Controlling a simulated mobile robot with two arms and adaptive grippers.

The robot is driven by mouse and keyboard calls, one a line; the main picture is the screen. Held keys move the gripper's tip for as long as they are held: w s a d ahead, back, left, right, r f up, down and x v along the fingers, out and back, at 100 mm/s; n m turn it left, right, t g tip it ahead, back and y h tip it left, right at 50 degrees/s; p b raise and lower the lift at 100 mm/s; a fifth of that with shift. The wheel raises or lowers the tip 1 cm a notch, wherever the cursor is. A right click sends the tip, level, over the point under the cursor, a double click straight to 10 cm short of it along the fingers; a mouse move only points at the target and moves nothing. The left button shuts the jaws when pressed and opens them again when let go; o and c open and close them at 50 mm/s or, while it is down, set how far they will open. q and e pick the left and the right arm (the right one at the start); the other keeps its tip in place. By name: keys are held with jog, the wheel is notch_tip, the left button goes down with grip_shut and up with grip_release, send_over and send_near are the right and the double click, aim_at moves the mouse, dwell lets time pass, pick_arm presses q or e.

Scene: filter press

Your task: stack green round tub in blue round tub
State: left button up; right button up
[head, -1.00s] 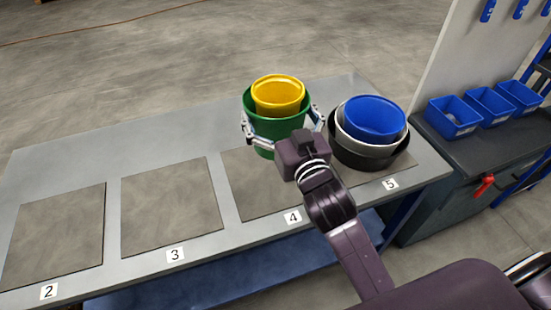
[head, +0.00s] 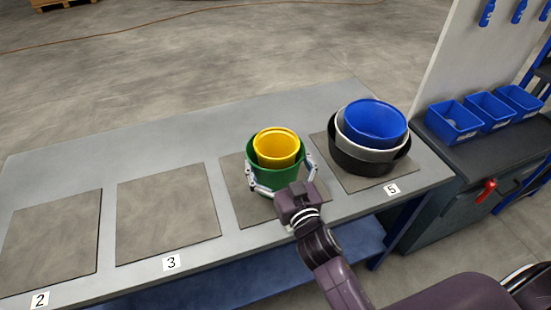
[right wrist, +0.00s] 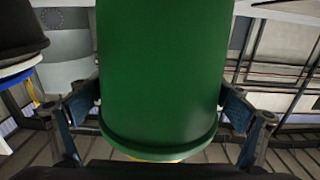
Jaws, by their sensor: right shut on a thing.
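The green round tub (head: 267,180) is at the mat numbered 4 in the head view, upright, with a yellow tub (head: 277,147) nested inside it. My right gripper (head: 284,180) is shut on the green tub, its fingers on either side. I cannot tell whether the tub's base touches the mat. In the right wrist view the green tub (right wrist: 160,70) fills the middle between the fingers. The blue round tub (head: 375,120) sits in a white-grey tub (head: 357,146) inside a black tub (head: 365,163), to the right on mat 5. My left gripper is out of view.
Mats 3 (head: 168,213) and 2 (head: 50,245) are empty on the grey table (head: 150,145). A dark bench (head: 490,150) with several small blue bins (head: 453,122) and a pale upright panel (head: 475,55) stand right of the table.

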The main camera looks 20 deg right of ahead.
jog(key=shift+r, duration=0.1)
jog(key=o, duration=1)
jog(key=shift+o, duration=0.2)
